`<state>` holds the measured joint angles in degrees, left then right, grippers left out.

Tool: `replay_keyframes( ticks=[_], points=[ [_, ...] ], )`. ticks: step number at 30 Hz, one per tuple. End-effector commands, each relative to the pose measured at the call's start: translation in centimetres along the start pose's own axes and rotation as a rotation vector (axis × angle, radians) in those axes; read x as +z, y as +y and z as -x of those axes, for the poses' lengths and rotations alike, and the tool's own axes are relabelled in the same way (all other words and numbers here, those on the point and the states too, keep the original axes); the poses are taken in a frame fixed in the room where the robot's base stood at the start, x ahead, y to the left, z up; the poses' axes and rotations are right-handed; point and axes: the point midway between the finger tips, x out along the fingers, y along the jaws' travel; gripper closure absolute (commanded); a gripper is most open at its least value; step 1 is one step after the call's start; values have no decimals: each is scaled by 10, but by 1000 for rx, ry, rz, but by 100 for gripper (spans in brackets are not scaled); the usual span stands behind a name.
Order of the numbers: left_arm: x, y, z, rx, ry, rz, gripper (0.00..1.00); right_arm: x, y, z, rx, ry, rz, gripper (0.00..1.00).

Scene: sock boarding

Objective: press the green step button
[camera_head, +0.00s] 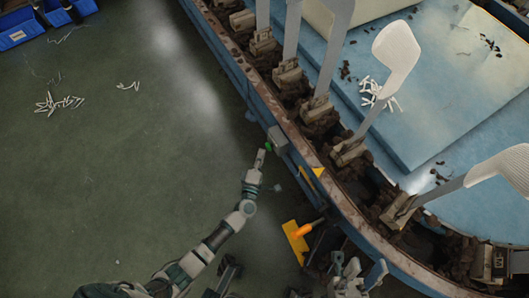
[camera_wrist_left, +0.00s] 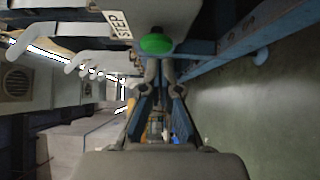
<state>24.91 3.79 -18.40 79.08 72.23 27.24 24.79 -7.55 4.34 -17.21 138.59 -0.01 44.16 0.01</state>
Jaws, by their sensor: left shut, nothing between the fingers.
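The green step button (camera_head: 268,146) sits on a small grey box (camera_head: 278,138) on the outer side of the machine's blue rim. In the left wrist view the button (camera_wrist_left: 156,44) is a green dome beside a label reading STEP (camera_wrist_left: 118,24). My left gripper (camera_head: 260,157) is shut and empty, with its tips right by the button. In the left wrist view the fingertips (camera_wrist_left: 158,66) lie just below the dome; I cannot tell whether they touch it. My right gripper (camera_head: 358,268) is low in the head view, away from the button, with its fingers apart.
The machine's curved blue rim (camera_head: 228,57) carries several upright boards, one with a white sock-shaped form (camera_head: 397,46). A yellow-orange item (camera_head: 296,240) stands between my arms. Blue bins (camera_head: 20,33) stand at the top left. The green floor is mostly clear.

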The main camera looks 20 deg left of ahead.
Motion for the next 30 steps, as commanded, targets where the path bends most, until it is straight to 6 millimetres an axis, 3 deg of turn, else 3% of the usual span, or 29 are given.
replay_keyframes(
  ticks=[14,21,30],
  points=[
    [6,1,-6,1,0,1,100,0,1,-3,-2,13,1,60],
    [23,0,-21,-1,-2,2,100,5,1,1,-3,0,1,60],
    [27,4,-23,4,-9,3,100,4,1,-2,-6,7,2,60]
  ],
)
